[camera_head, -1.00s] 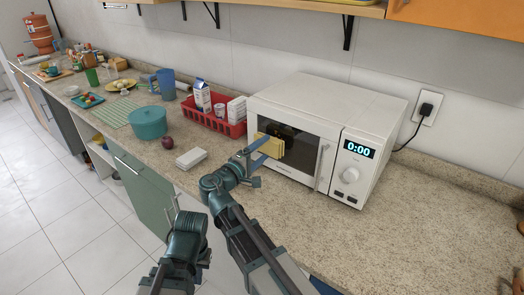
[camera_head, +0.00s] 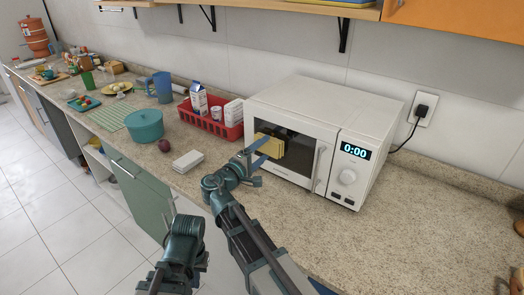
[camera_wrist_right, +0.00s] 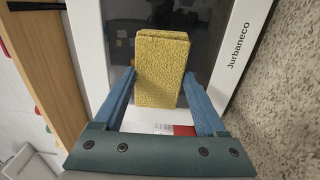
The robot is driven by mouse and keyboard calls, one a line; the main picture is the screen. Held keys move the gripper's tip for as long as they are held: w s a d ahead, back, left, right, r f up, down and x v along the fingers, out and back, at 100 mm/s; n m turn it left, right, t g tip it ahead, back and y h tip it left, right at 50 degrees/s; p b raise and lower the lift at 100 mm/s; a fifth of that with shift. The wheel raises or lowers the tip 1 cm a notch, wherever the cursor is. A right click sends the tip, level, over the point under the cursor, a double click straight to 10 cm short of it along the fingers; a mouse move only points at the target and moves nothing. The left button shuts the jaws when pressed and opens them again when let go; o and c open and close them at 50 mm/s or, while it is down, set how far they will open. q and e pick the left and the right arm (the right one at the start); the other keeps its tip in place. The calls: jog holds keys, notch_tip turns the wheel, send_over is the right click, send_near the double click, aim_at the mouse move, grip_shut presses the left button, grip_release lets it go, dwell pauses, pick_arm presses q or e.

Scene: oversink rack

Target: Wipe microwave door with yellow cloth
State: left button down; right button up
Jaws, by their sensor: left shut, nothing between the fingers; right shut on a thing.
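The yellow cloth (camera_head: 270,150), a thick folded block, is between the blue fingers of my right gripper (camera_head: 266,146). It is at the dark window of the white microwave's door (camera_head: 299,150), left of the door handle. In the right wrist view the cloth (camera_wrist_right: 163,68) stands upright between the fingers of my right gripper (camera_wrist_right: 163,95), with the dark window (camera_wrist_right: 210,40) behind it. Whether it touches the glass is hard to tell. My left gripper (camera_head: 202,262) is low at the front, away from the counter, shut and empty; its fingers are mostly hidden.
A red basket (camera_head: 212,124) with cartons and cups stands left of the microwave. A white box (camera_head: 187,161), a plum (camera_head: 164,145) and a teal pot (camera_head: 145,126) are farther left. The counter (camera_head: 400,235) in front and right of the microwave is clear.

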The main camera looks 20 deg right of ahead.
aim_at(276, 152)
jog(key=shift+s+d, duration=0.55)
jog(key=shift+s, duration=0.3)
jog(key=shift+s+d, duration=0.55)
jog(key=shift+s, duration=0.25)
jog(key=shift+w+d, duration=0.1)
jog(key=shift+w, duration=0.05)
jog(key=shift+w+a, duration=1.3)
jog(key=shift+w, duration=0.25)
